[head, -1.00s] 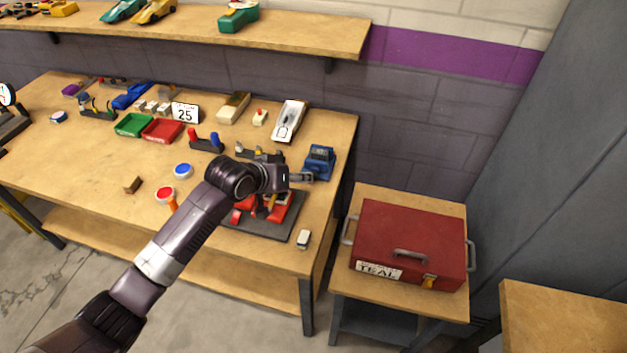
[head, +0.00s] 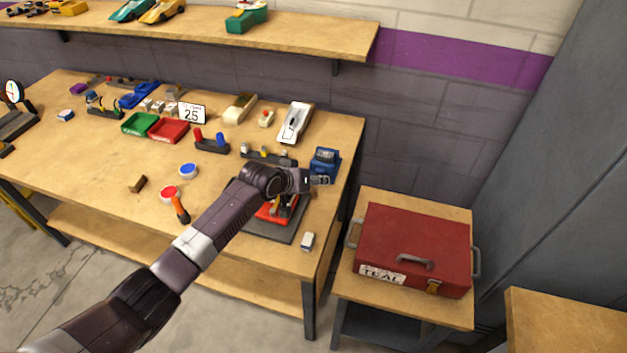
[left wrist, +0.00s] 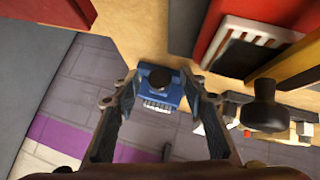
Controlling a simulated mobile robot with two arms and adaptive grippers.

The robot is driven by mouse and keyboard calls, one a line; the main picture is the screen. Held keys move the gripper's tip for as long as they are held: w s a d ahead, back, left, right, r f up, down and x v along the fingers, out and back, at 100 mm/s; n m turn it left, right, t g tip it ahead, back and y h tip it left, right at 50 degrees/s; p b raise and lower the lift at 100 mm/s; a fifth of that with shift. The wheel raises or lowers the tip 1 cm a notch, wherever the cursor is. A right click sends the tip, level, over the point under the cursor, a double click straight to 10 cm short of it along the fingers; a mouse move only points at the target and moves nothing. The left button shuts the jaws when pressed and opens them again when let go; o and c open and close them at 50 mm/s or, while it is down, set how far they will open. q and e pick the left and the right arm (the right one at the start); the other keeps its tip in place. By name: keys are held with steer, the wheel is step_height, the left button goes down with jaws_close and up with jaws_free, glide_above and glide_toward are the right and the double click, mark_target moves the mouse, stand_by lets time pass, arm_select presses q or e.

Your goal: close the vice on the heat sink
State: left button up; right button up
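A red vice (head: 272,213) stands on a dark base plate (head: 285,236) near the bench's right end, partly hidden by my left arm. In the left wrist view a red part of it (left wrist: 225,35) lies at upper right, beside a dark block with pale striped fins, which looks like the heat sink (left wrist: 238,55). A dark round knob on a stem (left wrist: 264,115) stands right of my fingers. I cannot tell whether the jaws touch the heat sink. My left gripper (head: 318,181) is open and empty above the bench's right side; its fingers (left wrist: 160,88) are wide apart. My right gripper is out of view.
A blue box with a dark knob (head: 325,160) stands just beyond my left fingers and also shows between them in the left wrist view (left wrist: 158,98). A small pale block (head: 307,240) lies right of the base plate. An orange-handled tool (head: 181,209) lies left. A red toolbox (head: 412,250) stands right.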

arm_select(q)
jaws_close()
steer(key=shift+d+r+y+p, duration=0.2)
steer(key=shift+y+p, duration=0.3)
steer(key=shift+p, duration=0.5)
steer(key=shift+s+d+m+y+p, duration=0.1)
steer(key=shift+m+y+p, duration=0.4)
steer(key=shift+p, duration=0.1)
steer(key=shift+d+f+m+t+y, duration=0.15)
steer(key=shift+m+y, duration=0.1)
steer(key=shift+y, duration=0.15)
steer(key=shift+f+m+t+y, duration=0.15)
steer(key=shift+m+y, duration=0.1)
steer(key=shift+y, duration=0.15)
steer(key=shift+m+t+y, duration=0.3)
steer(key=shift+m+y, duration=0.1)
steer(key=shift+y, duration=0.4)
